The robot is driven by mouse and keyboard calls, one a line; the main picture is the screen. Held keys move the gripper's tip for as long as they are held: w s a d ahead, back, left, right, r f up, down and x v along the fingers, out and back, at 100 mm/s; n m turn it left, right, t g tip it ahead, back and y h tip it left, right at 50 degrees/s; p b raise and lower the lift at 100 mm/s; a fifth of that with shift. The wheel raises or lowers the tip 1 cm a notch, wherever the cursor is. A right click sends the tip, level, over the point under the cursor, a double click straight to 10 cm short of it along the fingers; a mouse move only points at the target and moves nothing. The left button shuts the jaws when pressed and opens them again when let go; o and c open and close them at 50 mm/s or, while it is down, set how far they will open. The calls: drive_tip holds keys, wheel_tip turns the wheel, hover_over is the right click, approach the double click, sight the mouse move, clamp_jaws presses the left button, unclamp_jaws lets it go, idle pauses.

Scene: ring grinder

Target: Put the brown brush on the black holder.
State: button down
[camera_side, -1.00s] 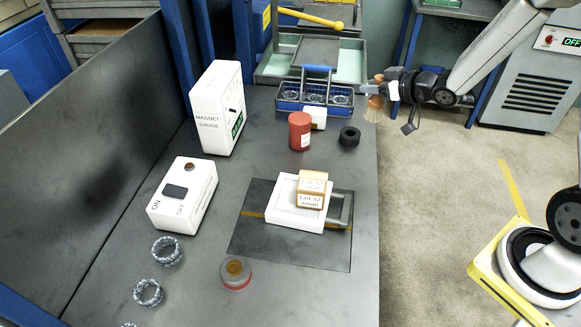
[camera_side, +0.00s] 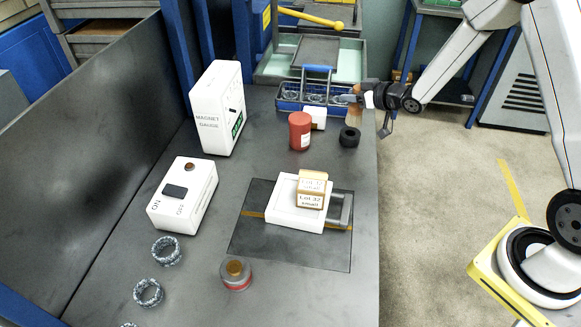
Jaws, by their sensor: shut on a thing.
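My gripper (camera_side: 364,98) is shut on the brown brush (camera_side: 354,112) at the table's right edge. The black holder (camera_side: 349,137) is a small round black piece on the table, just below the brush in the picture. The brush's bristles are over or just behind the holder; I cannot tell whether they touch it.
A red canister (camera_side: 300,131) and a small white box (camera_side: 316,119) stand left of the holder. A blue basket (camera_side: 290,104) with rings is behind. A white tray (camera_side: 283,206) with labelled boxes lies nearer. A magnet gauge (camera_side: 217,108) stands at left.

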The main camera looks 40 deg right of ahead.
sight(350, 106)
drive_tip(key=shift+w+f, duration=0.3)
drive_tip(key=shift+f, duration=1.55)
drive_tip(key=shift+f, duration=0.15)
drive_tip(key=shift+c, duration=1.7)
unclamp_jaws()
drive_tip(key=shift+s+r, duration=0.1)
drive_tip(key=shift+r, duration=0.1)
drive_tip(key=shift+s+d+r, duration=0.2)
drive_tip(key=shift+s+r, duration=0.05)
drive_tip(key=shift+s, duration=0.35)
drive_tip(key=v, duration=1)
drive_tip(key=shift+s, duration=0.25)
